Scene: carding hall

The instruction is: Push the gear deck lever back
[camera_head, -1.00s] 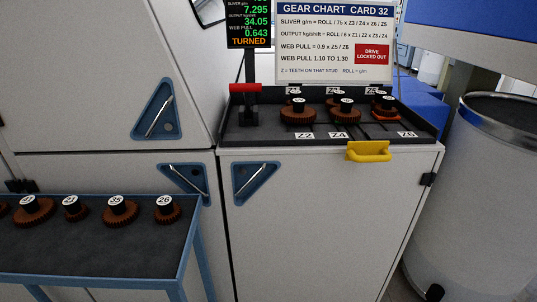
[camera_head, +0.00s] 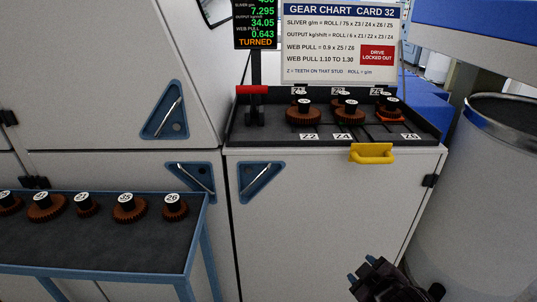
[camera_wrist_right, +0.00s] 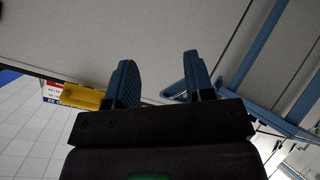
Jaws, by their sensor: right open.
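The gear deck (camera_head: 280,137) is a dark tray with a raised rim on top of a pale cabinet. My right gripper (camera_head: 361,270) is low in front of the cabinet, below the yellow handle and well away from the red lever. In the wrist view its blue fingers (camera_wrist_right: 161,82) are apart with nothing between them. My left gripper is out of view.
Several brown gears (camera_head: 304,115) sit on the deck's studs. A gear chart (camera_head: 338,42) and a display (camera_head: 255,25) stand behind. A blue-framed table (camera_head: 100,240) with numbered gears is at left. A large grey can (camera_head: 480,200) stands at right.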

